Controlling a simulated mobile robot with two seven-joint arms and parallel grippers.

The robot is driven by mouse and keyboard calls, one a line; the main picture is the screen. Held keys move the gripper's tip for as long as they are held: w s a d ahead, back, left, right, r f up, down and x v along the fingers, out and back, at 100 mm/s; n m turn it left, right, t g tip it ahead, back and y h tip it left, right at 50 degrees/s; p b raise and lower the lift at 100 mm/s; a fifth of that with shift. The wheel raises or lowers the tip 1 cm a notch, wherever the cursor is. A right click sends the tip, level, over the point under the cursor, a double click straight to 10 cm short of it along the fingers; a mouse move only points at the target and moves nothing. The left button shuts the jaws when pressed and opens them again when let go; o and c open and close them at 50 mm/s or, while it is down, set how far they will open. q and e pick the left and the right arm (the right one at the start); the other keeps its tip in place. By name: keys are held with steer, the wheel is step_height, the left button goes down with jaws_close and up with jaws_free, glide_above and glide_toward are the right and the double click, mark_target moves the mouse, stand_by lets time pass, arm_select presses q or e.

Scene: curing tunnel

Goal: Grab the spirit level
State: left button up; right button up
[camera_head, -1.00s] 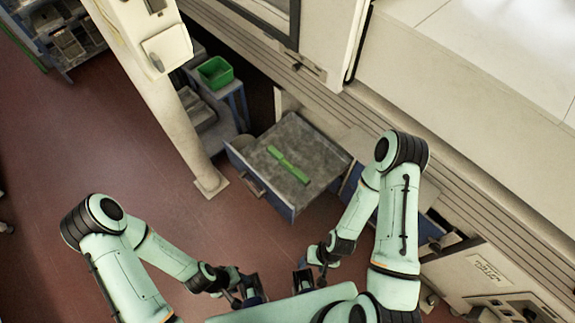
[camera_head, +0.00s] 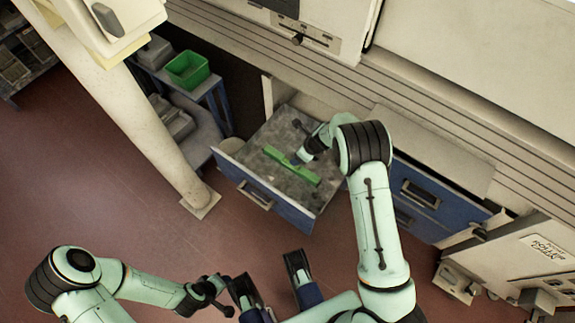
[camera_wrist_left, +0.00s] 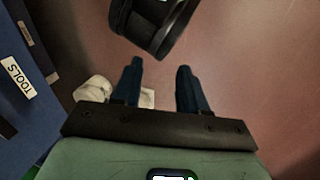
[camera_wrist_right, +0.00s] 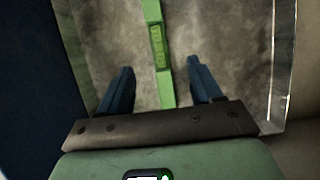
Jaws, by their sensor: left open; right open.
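The spirit level, a green bar (camera_head: 278,160), lies in an open blue-fronted drawer (camera_head: 262,200) with a grey mottled bottom. My right gripper (camera_head: 299,160) reaches into the drawer over the level's right half. In the right wrist view the level (camera_wrist_right: 156,40) runs lengthwise between the open fingers of my right gripper (camera_wrist_right: 160,66), apart from both; their height above it is unclear. My left gripper (camera_wrist_left: 159,65) is open and empty over the red floor, outside the drawer.
A green bin (camera_head: 187,70) stands on a blue-legged bench left of the drawer. A pale column (camera_head: 150,130) rises at left. Blue drawers (camera_head: 420,190) and a cream machine (camera_head: 545,250) stand at right. The floor at lower left is free.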

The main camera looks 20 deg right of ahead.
mark_target(291, 166)
steer(key=b+x, duration=0.1)
steer(key=x, duration=0.5)
steer(key=shift+s+f+b, duration=0.1)
steer(key=shift+f+b, duration=0.25)
steer(key=b+x, duration=0.1)
steer(key=x, duration=0.3)
steer(key=shift+s+a+f+b, duration=0.15)
steer(key=shift+f+b, duration=0.2)
steer(key=shift+b, duration=0.05)
steer(key=shift+f, duration=0.15)
arm_select(q)
steer(key=w+a+f+t+y, duration=0.1)
steer(key=w+a+f, duration=0.1)
steer(key=w+f, duration=0.2)
steer(key=shift+w+a+f, duration=0.15)
steer(key=shift+a+f, duration=0.1)
steer(key=shift+a, duration=0.15)
arm_select(e)
jaws_close()
steer(key=shift+r, duration=0.25)
